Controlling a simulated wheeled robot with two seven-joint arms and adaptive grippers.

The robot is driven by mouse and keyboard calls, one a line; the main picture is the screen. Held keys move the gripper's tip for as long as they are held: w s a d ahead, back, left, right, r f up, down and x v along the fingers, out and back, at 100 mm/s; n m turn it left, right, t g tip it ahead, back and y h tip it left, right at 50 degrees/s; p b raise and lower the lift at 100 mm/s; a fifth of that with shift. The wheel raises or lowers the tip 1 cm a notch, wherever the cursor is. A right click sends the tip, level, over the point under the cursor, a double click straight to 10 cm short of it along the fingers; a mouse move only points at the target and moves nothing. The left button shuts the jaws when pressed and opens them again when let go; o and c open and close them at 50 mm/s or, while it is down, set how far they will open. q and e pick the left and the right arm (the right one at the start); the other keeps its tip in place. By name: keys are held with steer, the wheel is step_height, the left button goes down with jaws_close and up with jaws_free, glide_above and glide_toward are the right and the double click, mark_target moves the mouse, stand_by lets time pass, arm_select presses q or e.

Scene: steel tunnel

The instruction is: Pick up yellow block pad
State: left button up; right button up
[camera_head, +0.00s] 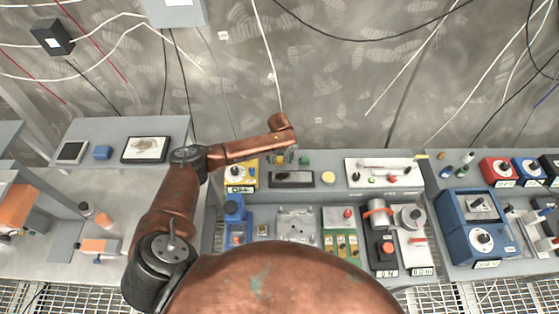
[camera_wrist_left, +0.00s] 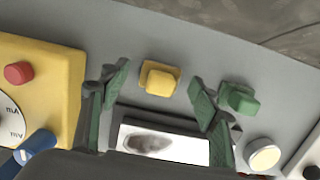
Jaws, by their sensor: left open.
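The yellow block pad (camera_wrist_left: 160,79), a small yellow block on a flat yellow base, lies on the grey bench top in the left wrist view. My left gripper (camera_wrist_left: 158,86) is open and empty, with one green-padded finger on each side of the pad in that picture. Its fingers look apart from the pad; how high they are above it is unclear. In the head view the left arm reaches in from the left, and its wrist and gripper (camera_head: 284,147) partly cover the pad's spot. My right gripper is not in view.
A green block (camera_wrist_left: 238,98) sits close to the right finger. A dark-framed panel (camera_wrist_left: 165,142) lies below the pad, with a round cream button (camera_wrist_left: 263,155) to its right. A yellow dial box (camera_wrist_left: 40,90) stands left. The grey wall (camera_head: 330,80) is behind.

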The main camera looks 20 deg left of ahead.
mark_target(280, 158)
arm_select(q)
steer(key=shift+c, duration=0.4)
steer(key=shift+r, duration=0.1)
steer(key=c, duration=1)
steer(key=shift+r, duration=0.1)
steer(key=shift+r, duration=0.25)
step_height(280, 158, up, 2)
steer(key=shift+r+b, duration=0.25)
steer(key=shift+b, duration=0.55)
steer(key=s+d+r+b, duration=0.2)
steer(key=s+d+r, duration=0.7)
steer(key=s, duration=0.1)
steer(key=shift+d+r, duration=0.4)
